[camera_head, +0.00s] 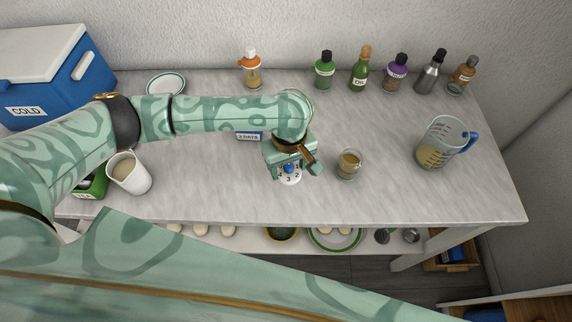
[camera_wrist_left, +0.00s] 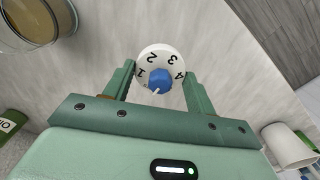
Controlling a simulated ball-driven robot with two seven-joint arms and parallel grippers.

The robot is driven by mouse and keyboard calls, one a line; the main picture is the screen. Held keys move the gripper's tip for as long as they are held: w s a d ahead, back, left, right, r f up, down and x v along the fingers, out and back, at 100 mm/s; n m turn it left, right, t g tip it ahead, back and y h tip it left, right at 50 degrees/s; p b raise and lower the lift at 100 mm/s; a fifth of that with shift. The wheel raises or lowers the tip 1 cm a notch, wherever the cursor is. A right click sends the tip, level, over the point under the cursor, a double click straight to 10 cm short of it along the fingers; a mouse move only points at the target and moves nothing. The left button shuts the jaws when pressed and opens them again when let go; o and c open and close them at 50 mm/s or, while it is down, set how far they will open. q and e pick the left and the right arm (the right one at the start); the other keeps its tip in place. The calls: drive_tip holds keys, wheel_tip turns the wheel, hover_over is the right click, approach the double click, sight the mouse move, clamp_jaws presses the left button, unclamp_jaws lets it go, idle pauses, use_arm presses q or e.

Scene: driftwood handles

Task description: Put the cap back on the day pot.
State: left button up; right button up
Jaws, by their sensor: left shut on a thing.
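The cap is a white disc with black numbers (camera_head: 290,179) and a blue knob in its middle. My left gripper (camera_head: 290,169) points down over the table's front half and is shut on this knob. In the left wrist view the cap (camera_wrist_left: 161,56) shows between the two fingers, with the blue knob nearest the camera. A small clear pot with tan contents (camera_head: 349,165), open at the top and likely the day pot, stands just right of the gripper. It also shows at the top left of the left wrist view (camera_wrist_left: 32,22). My right gripper is out of view.
A blue-and-white label (camera_head: 249,136) is partly hidden behind my left arm. A measuring jug (camera_head: 438,145) stands to the right and a white cup (camera_head: 128,173) to the left. Several bottles (camera_head: 360,70) line the back. The table's front right is clear.

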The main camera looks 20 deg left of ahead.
use_arm(q)
drive_tip(key=s+d+r+p, duration=0.5)
drive_tip(key=s+d+r, duration=0.3)
drive_tip(key=s+d, duration=0.1)
drive_tip(key=shift+d+r, duration=0.15)
drive_tip(key=shift+r, duration=0.15)
